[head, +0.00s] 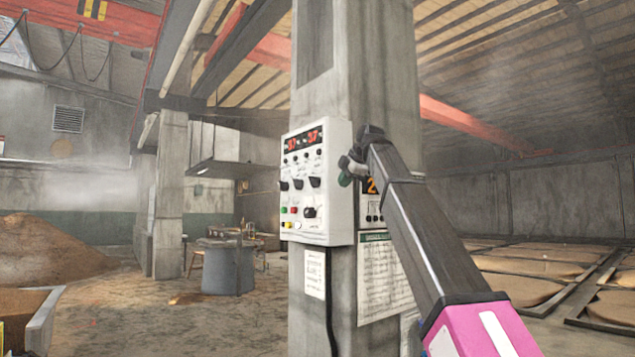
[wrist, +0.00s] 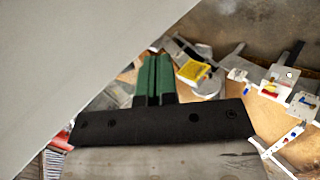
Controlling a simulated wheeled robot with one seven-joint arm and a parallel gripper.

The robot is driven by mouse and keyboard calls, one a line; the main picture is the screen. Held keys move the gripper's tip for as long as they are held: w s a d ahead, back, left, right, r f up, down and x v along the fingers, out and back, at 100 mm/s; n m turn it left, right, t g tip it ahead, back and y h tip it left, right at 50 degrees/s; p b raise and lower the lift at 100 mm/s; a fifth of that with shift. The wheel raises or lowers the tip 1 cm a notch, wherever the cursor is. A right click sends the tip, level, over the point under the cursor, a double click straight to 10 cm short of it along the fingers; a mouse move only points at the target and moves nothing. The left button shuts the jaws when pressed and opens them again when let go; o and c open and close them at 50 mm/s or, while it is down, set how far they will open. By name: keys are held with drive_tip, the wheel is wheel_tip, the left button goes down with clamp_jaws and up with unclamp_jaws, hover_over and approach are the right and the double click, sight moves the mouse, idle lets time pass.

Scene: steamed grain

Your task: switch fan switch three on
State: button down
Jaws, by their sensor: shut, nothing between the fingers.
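A white control box (head: 320,235) is mounted on the pillar in the head view. Its front has a red digital display (head: 304,140), a row of three black knobs (head: 298,184), and another black knob (head: 310,212) lower right. The labels are too small to read, so I cannot tell which is fan switch three. My gripper (head: 346,175) is at the right edge of the box, partly in front of it. Its green fingers are shut and empty, as the wrist view (wrist: 153,75) shows. I cannot tell whether they touch the box.
The concrete pillar (head: 385,100) stands behind the box. A smaller panel (head: 371,205) and a paper sheet (head: 380,285) are on its right face. A pale flat surface (wrist: 80,60) fills the wrist view's upper left. A grey round vat (head: 228,268) stands on the floor, left.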

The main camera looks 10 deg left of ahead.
sight(314, 185)
drive_tip(key=s+a+r+n, duration=0.1)
drive_tip(key=s+r, duration=0.3)
drive_tip(key=r, duration=0.5)
drive_tip(key=shift+a+r+n+y, duration=0.35)
drive_tip(key=shift+n+y, duration=0.05)
drive_tip(key=shift+n, duration=0.4)
drive_tip(key=x, duration=1.4)
drive_tip(key=shift+r, duration=0.1)
